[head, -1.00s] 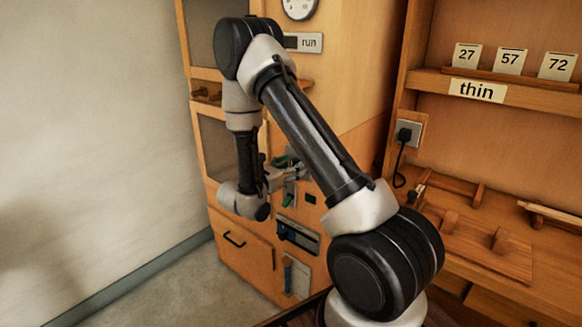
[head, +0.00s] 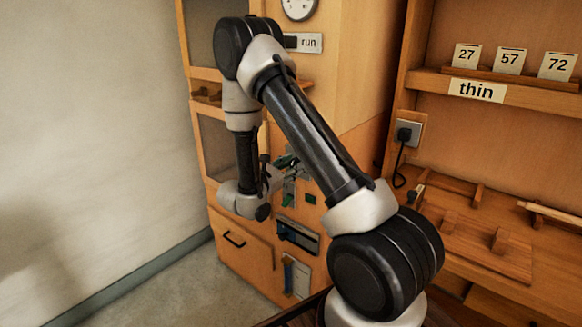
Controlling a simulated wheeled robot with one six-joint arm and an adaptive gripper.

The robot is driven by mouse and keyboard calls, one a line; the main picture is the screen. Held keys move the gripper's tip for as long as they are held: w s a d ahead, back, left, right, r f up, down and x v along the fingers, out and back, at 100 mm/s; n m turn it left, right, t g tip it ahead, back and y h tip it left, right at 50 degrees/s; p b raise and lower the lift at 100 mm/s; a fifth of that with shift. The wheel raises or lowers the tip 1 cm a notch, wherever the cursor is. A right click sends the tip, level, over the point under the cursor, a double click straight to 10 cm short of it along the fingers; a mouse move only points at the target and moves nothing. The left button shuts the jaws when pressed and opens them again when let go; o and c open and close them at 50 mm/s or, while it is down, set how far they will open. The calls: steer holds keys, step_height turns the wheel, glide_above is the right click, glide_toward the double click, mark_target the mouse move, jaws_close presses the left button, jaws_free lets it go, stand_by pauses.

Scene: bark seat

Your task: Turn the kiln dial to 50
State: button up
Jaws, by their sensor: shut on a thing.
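My gripper (head: 284,162) is at the front of the wooden cabinet (head: 340,70), partly hidden behind my own wrist and forearm. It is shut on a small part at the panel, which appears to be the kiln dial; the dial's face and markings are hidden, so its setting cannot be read. A grey metal plate with a green part (head: 289,198) shows just below the gripper.
A blue and dark slot unit (head: 298,236) and a pale holder (head: 297,277) sit lower on the cabinet. A round gauge (head: 299,6) and a "run" label (head: 309,43) are above. A workbench with wooden pieces (head: 480,240) is at the right.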

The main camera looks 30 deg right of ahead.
steer(key=shift+s+f+m, duration=0.1)
steer(key=shift+f+m, duration=0.05)
steer(key=shift+m, duration=3.3)
steer(key=shift+f+m, duration=0.1)
steer(key=shift+m, duration=3.4)
steer(key=shift+s+f+m, duration=0.1)
steer(key=shift+f+m, duration=0.05)
steer(key=shift+m, duration=3.3)
steer(key=o, duration=1)
steer(key=v, duration=1.2)
